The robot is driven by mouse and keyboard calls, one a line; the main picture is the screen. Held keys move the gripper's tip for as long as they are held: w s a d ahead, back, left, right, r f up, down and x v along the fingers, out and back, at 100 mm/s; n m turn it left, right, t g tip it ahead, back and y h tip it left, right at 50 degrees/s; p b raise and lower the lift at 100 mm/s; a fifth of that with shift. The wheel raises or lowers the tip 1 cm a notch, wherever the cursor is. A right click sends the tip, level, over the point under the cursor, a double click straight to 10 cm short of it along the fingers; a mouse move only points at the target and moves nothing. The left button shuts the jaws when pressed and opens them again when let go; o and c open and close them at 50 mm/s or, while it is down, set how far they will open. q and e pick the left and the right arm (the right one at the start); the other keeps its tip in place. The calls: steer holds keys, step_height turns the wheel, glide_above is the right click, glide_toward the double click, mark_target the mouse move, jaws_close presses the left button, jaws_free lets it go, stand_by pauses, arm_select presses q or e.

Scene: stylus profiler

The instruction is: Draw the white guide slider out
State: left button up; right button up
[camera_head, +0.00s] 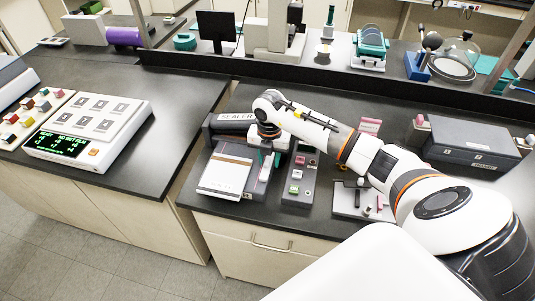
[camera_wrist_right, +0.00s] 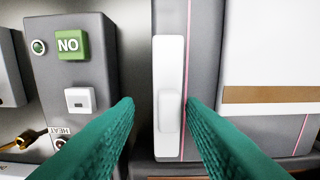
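The white guide slider (camera_wrist_right: 168,60) is an upright white strip with a raised tab near its lower end, set in the grey body of the profiler. In the head view a pale strip (camera_head: 266,168) beside the white-and-brown panel looks like the same slider, partly hidden by my wrist. My right gripper (camera_wrist_right: 160,104) is open. Its two teal fingers lie on either side of the tab in the wrist view, with visible gaps. I cannot tell how far above the tab they are. In the head view my right gripper (camera_head: 264,157) is over the profiler, mostly hidden. My left gripper is out of view.
A grey control box (camera_head: 300,178) with a green NO button (camera_wrist_right: 72,43) stands right of the profiler. A balance-like unit with a green display (camera_head: 62,145) is on the left bench.

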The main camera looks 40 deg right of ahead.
mark_target(269, 161)
steer(key=shift+w+r+b, duration=0.15)
steer(key=shift+r+b, duration=0.2)
steer(key=shift+r, duration=0.1)
step_height(269, 161, up, 11)
steer(key=b, duration=0.3)
stand_by(0.3)
